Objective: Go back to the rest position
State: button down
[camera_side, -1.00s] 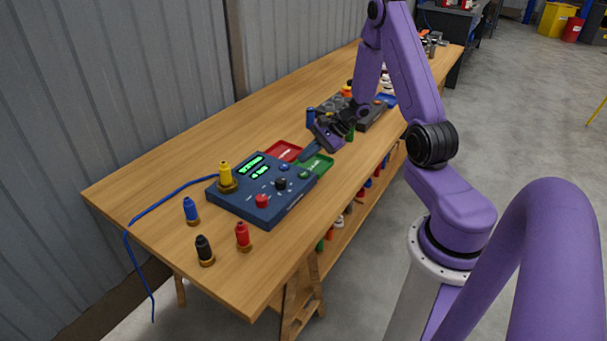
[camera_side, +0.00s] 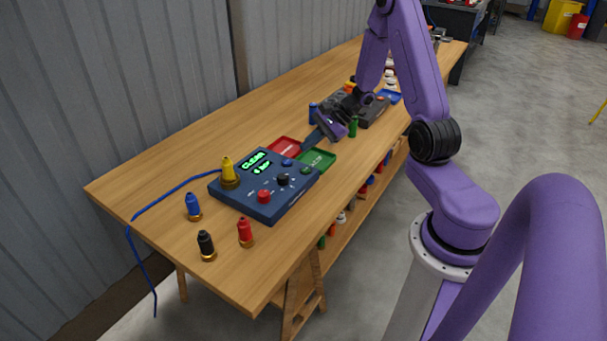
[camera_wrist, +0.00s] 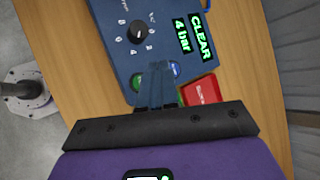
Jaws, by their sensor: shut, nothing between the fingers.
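My gripper (camera_side: 306,145) is shut and empty, just above the back edge of the blue control box (camera_side: 227,198), by its buttons. In the wrist view the closed fingers (camera_wrist: 155,84) reach over the box (camera_wrist: 118,62) beside a blue button and a green one, hiding part of them; I cannot tell whether they touch. The box's green display (camera_wrist: 192,36) reads "CLEAR" and "4 bar". A black dial (camera_wrist: 138,31) sits on its face.
A red tray (camera_side: 284,147) and a green tray (camera_side: 319,159) lie behind the box. Blue (camera_side: 193,206), black (camera_side: 206,245) and red (camera_side: 245,232) pieces stand at the front. A dark rack (camera_side: 368,110) stands farther back. The left of the wooden table (camera_side: 200,128) is clear.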

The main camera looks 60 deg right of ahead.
jog(key=s+a+r+n+g, duration=0.2)
jog(key=s+a+n+g, duration=0.15)
jog(key=a, duration=0.35)
jog(key=s+a+r+n+g+y, duration=0.1)
jog(key=s+a+r+n+g, duration=0.15)
jog(key=a+n, duration=0.3)
jog(key=s+a+r+n+g, duration=0.2)
jog(key=s+a+r+n, duration=0.15)
jog(key=a, duration=0.45)
jog(key=s+a+r+n+h, duration=0.1)
jog(key=s+r+n+h, duration=0.1)
jog(key=s+n, duration=0.6)
jog(key=s+a+r+n+t+h, duration=0.1)
jog(key=s+r+n+h, duration=0.2)
jog(key=s+n, duration=0.6)
jog(key=shift+a+n+h, duration=0.2)
jog(key=shift+n+h, duration=0.65)
jog(key=shift+h, duration=0.05)
jog(key=c, duration=1.8)
grip_release()
jog(key=shift+s, duration=0.1)
